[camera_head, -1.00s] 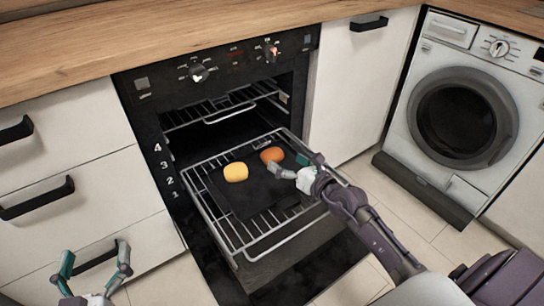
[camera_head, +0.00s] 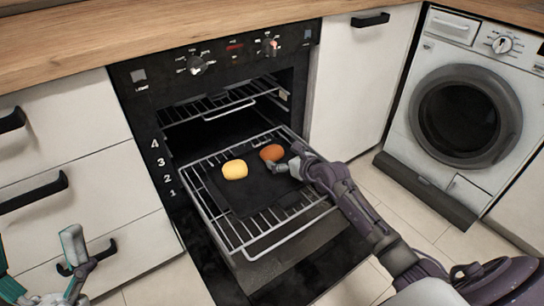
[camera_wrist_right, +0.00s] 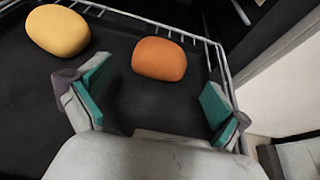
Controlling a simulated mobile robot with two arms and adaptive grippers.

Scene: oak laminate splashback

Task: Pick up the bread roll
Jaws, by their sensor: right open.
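Two rounded, roll-like items lie on a dark tray (camera_head: 240,203) on the pulled-out oven rack. One is yellow (camera_head: 235,170); the other is orange-brown (camera_head: 271,153), to its right. The frames do not make clear which is the bread roll. My right gripper (camera_head: 283,164) is close to the orange-brown item. In the right wrist view, its teal-padded fingers are spread, with the orange-brown item (camera_wrist_right: 159,58) ahead of the gap and the yellow item (camera_wrist_right: 58,30) off to the left. My left gripper (camera_head: 78,256) is open and empty at the lower left, by the drawers.
The wire rack (camera_head: 262,226) sticks out of the open oven, with its rails around the tray. Another rack (camera_head: 222,108) sits higher inside. White drawers (camera_head: 70,150) stand left, and a cabinet door and washing machine (camera_head: 455,115) right.

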